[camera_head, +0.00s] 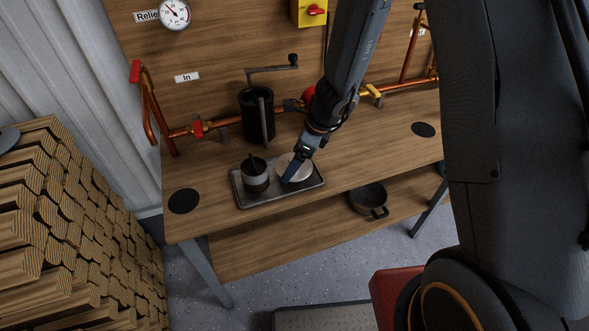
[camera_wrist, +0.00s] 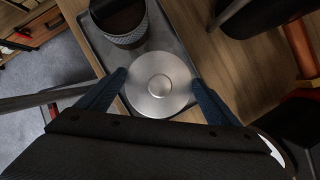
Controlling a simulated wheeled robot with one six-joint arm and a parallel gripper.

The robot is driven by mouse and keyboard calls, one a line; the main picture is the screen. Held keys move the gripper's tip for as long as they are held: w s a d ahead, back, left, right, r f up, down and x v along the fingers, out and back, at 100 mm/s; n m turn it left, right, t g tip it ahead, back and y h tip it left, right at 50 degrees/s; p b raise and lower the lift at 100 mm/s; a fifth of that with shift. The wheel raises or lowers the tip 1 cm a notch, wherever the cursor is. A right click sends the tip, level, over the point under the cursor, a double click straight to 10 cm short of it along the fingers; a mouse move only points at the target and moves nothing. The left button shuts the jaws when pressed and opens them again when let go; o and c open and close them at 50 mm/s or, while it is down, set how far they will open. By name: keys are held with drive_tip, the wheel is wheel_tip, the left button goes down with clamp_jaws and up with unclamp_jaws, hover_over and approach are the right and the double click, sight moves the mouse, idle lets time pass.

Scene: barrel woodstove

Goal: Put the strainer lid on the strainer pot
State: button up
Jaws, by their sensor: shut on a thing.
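The strainer lid (camera_wrist: 160,84) is a round, shiny metal disc with a small raised centre, and it also shows pale in the head view (camera_head: 304,173). My gripper (camera_wrist: 160,78) has its two blue fingers on opposite sides of the lid's rim, shut on it. In the head view my gripper (camera_head: 291,171) is over the right part of the grey tray (camera_head: 284,197). I cannot tell if the lid touches the tray. The strainer pot, apparently the dark vessel with a grey mesh-like band (camera_head: 255,178), stands upright on the tray, left of the lid. In the wrist view this pot (camera_wrist: 122,36) is cut off by the top edge.
A black cylinder with a crank (camera_head: 257,115) stands on the wooden bench behind the tray. Copper pipes (camera_head: 215,126) run along the back. A dark pot (camera_head: 368,200) sits on the lower shelf. Stacked firewood (camera_head: 70,240) is at left.

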drive_tip(key=shift+r+p, duration=2.45)
drive_tip(key=shift+s+f, duration=0.1)
